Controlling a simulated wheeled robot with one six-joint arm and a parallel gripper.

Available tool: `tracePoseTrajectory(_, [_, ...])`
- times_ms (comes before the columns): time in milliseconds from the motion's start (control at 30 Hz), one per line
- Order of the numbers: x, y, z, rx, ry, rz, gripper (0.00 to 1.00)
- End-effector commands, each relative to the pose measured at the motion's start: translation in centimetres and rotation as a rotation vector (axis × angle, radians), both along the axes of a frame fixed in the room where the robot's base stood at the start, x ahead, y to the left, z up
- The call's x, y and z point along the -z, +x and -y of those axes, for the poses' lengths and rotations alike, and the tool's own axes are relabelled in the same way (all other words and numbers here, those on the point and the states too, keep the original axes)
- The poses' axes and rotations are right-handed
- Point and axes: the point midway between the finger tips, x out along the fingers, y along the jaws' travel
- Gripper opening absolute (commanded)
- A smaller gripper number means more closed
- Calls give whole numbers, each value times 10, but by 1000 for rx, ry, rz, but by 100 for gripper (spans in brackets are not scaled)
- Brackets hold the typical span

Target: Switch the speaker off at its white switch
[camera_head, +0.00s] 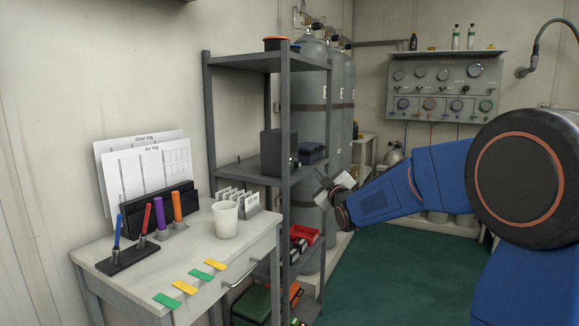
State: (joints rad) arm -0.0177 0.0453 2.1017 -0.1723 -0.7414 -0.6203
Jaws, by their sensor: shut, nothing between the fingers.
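The speaker, as far as I can tell, is the dark upright box (278,152) on the middle shelf of the grey rack. Its front faces right and shows only edge-on, with a small greenish spot and a small knob-like part low on it. I cannot make out the white switch from this angle. My gripper (322,189) is shut and empty. In the picture it is to the right of and a little lower than the speaker, apart from it, in front of the rack's right side.
The grey rack (207,105) has upright posts around the speaker's shelf. A dark case (312,153) sits beside the speaker. A desk (200,262) with a white mug (225,218) and pens stands at left. Gas cylinders (309,98) stand behind. The green floor (390,280) is clear.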

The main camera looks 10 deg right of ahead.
Motion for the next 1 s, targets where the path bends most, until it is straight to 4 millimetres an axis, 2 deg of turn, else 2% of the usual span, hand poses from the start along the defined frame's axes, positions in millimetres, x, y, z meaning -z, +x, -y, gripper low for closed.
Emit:
tracePoseTrajectory(500, [-6,35,-48,-2,1,-1,0])
tracePoseTrajectory(700, [-8,41,-57,0,1,0,0])
tracePoseTrajectory(1000, [-8,43,-59,1,0,-1,0])
